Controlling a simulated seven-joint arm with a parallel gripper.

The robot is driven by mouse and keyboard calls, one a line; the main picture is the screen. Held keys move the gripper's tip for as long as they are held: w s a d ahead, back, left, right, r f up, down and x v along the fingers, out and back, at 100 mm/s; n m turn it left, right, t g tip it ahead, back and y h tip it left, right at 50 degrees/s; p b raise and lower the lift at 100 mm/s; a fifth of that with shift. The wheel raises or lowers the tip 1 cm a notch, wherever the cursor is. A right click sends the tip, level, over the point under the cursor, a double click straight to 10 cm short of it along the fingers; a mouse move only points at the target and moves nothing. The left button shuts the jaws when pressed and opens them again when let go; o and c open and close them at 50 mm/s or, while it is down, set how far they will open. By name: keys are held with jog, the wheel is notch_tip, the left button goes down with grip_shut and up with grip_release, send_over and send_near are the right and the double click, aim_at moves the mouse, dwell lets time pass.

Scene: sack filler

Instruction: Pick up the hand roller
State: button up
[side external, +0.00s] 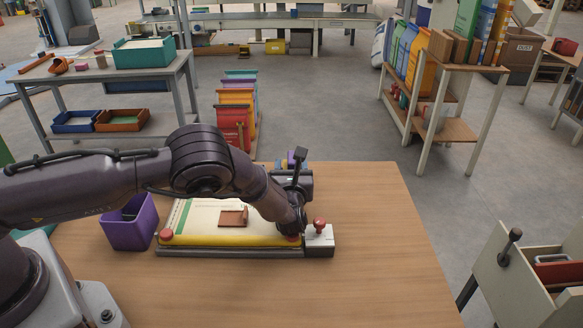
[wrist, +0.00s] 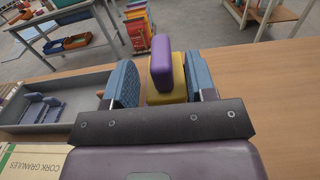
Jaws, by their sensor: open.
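A purple upright grip on a yellow block, which looks like the hand roller (wrist: 162,62), stands on the table between my fingers in the wrist view. My gripper (wrist: 161,84) is open, with one blue pad on each side of it. I see a gap at the left pad; the right pad is close, and I cannot tell if it touches. The lower part of the roller is hidden behind my gripper's dark bar. In the side view my gripper (side external: 285,164) is beyond the sack, and the roller is mostly hidden there.
A sack (side external: 205,215) labelled cork granules lies on a board in front of my gripper. A purple bin (side external: 130,224) stands left of it, a white block with a red knob (side external: 319,240) right. A grey tray (wrist: 62,80) with blue pieces is left of my gripper. The table's right side is clear.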

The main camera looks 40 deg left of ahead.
aim_at(292, 152)
jog(key=shift+x, duration=1.55)
jog(key=shift+c, duration=0.5)
grip_shut()
jog(key=shift+r, duration=0.1)
jog(key=shift+w, duration=0.1)
